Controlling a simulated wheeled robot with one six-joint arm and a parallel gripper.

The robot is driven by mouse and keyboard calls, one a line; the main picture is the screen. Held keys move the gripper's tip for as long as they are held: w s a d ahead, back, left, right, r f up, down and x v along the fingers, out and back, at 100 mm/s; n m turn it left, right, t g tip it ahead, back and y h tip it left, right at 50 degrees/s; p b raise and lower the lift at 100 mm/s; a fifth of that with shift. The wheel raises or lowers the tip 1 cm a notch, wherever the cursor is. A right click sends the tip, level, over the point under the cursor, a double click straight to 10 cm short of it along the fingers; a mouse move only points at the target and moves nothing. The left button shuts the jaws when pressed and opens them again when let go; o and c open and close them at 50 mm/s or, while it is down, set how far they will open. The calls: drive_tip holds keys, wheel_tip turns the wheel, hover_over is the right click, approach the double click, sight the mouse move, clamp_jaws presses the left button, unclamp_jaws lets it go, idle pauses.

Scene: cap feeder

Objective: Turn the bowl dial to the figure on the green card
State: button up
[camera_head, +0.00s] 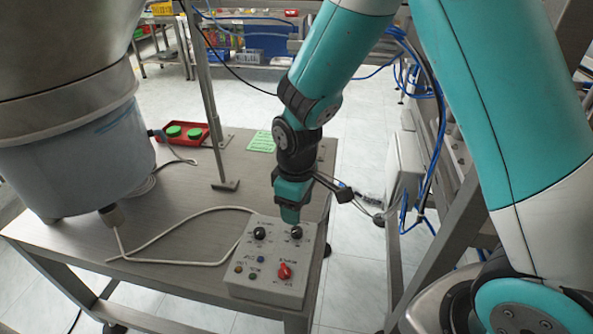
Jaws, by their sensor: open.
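A grey control box (265,290) stands on the table's near right part. Its top has a black left dial (260,233), a black right dial (296,232) and a red knob (285,271). The labels are too small to read surely, so I cannot tell which dial is the bowl's. The green card (262,141) lies flat near the table's far edge; its figure is not legible. My gripper (291,218) points down, open, just above or at the right dial. I cannot tell whether it touches it.
A large bowl feeder (75,155) fills the left. A red tray (183,140) with green caps sits at the far edge, beside a metal post (212,110). A pale cable (165,257) loops across the table (185,200). A grey box and blue hoses stand at right.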

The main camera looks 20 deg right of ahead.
wheel_tip(320, 180, up, 10)
drive_tip(key=shift+r, duration=0.15)
idle(0.5)
drive_tip(key=s+a+r+y, duration=0.2)
drive_tip(key=s+r, duration=0.3)
drive_tip(key=s, duration=0.4)
drive_tip(key=s+a+r+m+y+p, duration=0.1)
drive_tip(key=s+a+r+y, duration=0.1)
drive_tip(key=s+r, duration=0.3)
drive_tip(key=s, duration=0.4)
drive_tip(key=shift+s+a+m, duration=0.25)
drive_tip(key=shift+a+m, duration=0.05)
